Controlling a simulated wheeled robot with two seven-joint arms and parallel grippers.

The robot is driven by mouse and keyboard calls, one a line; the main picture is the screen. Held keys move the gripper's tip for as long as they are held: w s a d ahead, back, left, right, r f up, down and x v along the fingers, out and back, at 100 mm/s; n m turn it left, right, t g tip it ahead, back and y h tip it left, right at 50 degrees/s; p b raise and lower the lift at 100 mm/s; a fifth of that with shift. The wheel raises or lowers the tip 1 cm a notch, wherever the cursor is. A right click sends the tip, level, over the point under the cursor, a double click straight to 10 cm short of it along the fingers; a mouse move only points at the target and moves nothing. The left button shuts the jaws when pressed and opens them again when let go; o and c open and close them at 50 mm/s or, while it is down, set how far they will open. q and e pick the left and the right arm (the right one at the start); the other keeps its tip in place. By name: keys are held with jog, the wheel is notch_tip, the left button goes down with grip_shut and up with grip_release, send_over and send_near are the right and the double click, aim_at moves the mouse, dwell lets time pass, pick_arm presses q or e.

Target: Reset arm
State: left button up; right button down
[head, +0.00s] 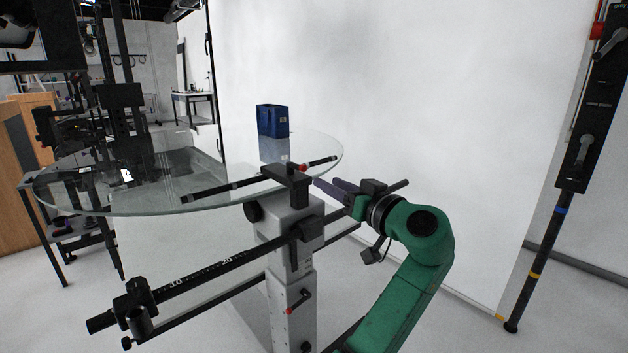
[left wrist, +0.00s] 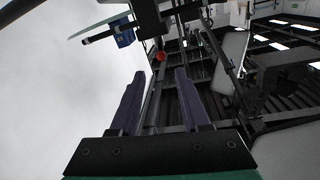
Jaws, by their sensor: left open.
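My left gripper (head: 332,186), on a green arm, is beside the right edge of the round glass turntable (head: 110,200), just right of its grey post. Its purple fingers are partly hidden by the wrist in the head view. In the left wrist view the fingers (left wrist: 158,75) are spread apart with nothing between them. A blue box (head: 272,121) stands upright on the far part of the glass. It also shows in the left wrist view (left wrist: 124,38), apart from the fingers. My right gripper is in neither view.
A grey post (head: 292,305) with a black ruled rail (head: 215,268) and clamps stands close left of my left gripper. A white backdrop (head: 430,130) is behind it. A black stand (head: 545,245) is at the far right. Equipment crowds the left.

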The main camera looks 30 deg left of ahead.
pick_arm(q)
jog(key=shift+v, duration=0.8)
